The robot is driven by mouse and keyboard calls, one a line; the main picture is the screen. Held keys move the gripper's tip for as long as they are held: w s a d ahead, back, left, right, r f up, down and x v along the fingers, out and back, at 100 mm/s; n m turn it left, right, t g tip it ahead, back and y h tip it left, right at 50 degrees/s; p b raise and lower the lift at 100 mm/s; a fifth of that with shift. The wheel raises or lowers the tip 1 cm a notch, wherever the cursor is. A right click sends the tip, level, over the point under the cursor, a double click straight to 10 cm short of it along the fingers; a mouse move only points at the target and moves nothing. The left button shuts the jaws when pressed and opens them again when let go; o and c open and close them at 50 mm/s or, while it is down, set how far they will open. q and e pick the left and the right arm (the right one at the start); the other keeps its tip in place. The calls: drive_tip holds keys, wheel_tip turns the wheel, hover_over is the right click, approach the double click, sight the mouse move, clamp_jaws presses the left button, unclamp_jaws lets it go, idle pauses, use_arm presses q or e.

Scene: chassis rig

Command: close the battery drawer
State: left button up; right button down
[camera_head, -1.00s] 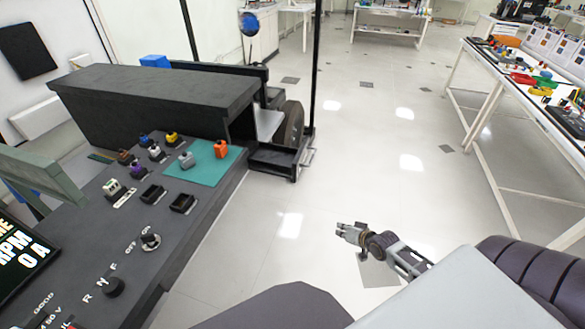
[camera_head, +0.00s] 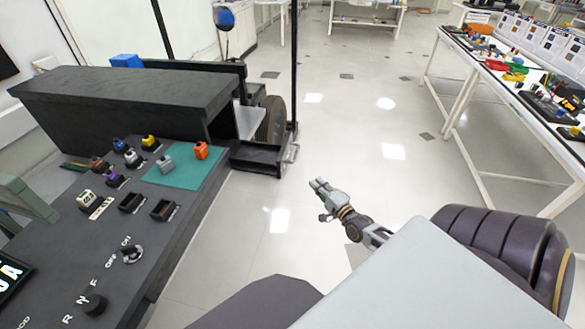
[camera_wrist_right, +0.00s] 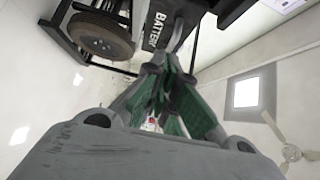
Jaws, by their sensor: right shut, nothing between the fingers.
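The battery drawer (camera_head: 258,160) is a low black tray that sticks out from the rig's far end, with a pale handle (camera_head: 291,154) on its right end. In the right wrist view a black panel lettered "BATTER..." (camera_wrist_right: 160,30) shows at the top, close beyond the fingertips, with a curved grey bar beside it. My right gripper (camera_head: 318,185) is shut and empty, to the lower right of the drawer in the head view and apart from it. Its green-padded fingers (camera_wrist_right: 168,68) meet in the wrist view; contact with the panel cannot be told. My left gripper is not in view.
A wheel (camera_head: 271,122) stands behind the drawer, beside a thin black post. The control console (camera_head: 70,225) with knobs, coloured blocks and a teal mat fills the left. A white table (camera_head: 500,95) with parts stands at the right. The floor between is clear.

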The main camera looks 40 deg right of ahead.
sight(286, 159)
drive_tip(key=shift+w, duration=0.2)
idle(0.5)
